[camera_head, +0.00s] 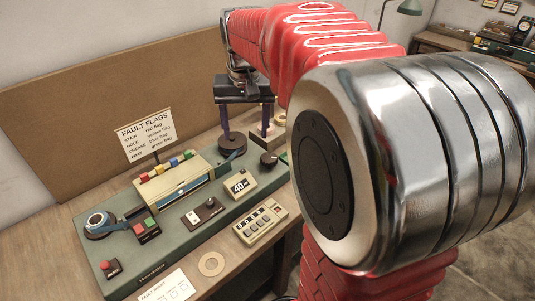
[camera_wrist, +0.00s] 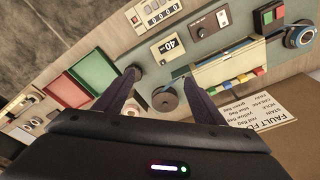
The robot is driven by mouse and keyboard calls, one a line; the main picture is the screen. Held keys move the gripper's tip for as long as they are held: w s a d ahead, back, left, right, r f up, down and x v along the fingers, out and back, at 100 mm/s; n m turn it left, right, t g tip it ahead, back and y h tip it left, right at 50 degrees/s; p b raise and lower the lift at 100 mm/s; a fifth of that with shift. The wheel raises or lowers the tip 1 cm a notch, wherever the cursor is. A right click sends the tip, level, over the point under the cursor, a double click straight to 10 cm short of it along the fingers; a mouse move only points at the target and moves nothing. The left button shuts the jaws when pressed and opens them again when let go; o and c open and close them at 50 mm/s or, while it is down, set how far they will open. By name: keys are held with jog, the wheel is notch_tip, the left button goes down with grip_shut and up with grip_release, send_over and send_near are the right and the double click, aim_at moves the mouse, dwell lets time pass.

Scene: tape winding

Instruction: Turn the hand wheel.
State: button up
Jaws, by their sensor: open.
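A small dark round knob (camera_head: 268,158), which looks like the hand wheel, stands at the right end of the green machine panel (camera_head: 215,222). A dark round reel (camera_wrist: 165,98) lies below, between the fingers in that view. My gripper appears above the reel and behind the knob; the exact height is unclear.
A counter box (camera_head: 260,224), a "40" display (camera_head: 240,184) and a yellow box with coloured flags (camera_head: 180,182) sit on or by the panel. A tape roll (camera_head: 98,222) is at left. Red (camera_wrist: 65,89) and green (camera_wrist: 88,69) trays lie left in the wrist view.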

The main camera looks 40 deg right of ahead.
jog(key=s+a+f+n+t, duration=0.2)
jog(key=s+a+n, duration=0.1)
jog(key=s+a, duration=0.4)
jog(key=s+a+f+n+t, duration=0.1)
jog(key=s+a+f+n, duration=0.1)
jog(key=s+a, duration=0.6)
jog(key=shift+s+f+n+t+y, duration=0.15)
jog(key=shift+s+n+t+y, duration=0.25)
jog(key=shift+s, duration=0.85)
jog(key=shift+c, duration=0.5)
jog(key=c, duration=0.3)
jog(key=shift+a, duration=0.35)
jog(key=c, duration=0.4)
